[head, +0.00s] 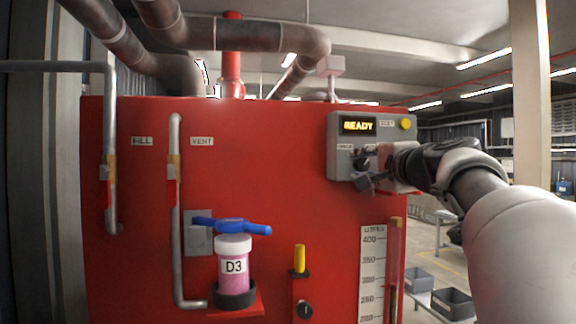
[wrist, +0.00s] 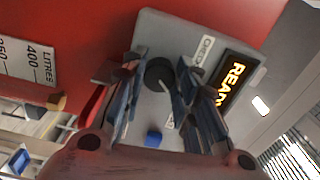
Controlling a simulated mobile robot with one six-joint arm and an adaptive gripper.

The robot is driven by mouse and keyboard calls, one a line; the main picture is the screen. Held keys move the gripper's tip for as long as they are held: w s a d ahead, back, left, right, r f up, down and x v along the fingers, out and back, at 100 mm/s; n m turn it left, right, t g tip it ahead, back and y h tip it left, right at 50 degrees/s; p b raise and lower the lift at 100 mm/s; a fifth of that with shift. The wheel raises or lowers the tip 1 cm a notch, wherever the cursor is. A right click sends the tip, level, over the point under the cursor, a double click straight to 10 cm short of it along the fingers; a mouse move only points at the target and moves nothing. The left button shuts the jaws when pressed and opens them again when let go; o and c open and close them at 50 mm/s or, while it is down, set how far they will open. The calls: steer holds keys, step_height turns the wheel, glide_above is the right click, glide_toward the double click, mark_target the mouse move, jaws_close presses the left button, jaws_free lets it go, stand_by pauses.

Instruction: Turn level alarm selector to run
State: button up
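The grey alarm panel (head: 340,118) is on the upper right of the red tank front, with a lit READY display (head: 360,125). Its dark round selector knob (wrist: 159,72) shows in the wrist view beside a CHECK label (wrist: 203,49); other lettering is mostly hidden by a finger. In the head view my gripper (head: 362,168) covers much of the knob area. In the wrist view my gripper (wrist: 161,62) has its fingers apart, one on each side of the knob, with a narrow gap seeming to show. The knob's pointer direction is unclear.
A yellow button (head: 406,123) and a blue one (wrist: 153,138) are on the panel.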

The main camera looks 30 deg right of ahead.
steer(key=o, duration=0.4)
steer(key=v, duration=0.7)
steer(key=shift+s, duration=0.2)
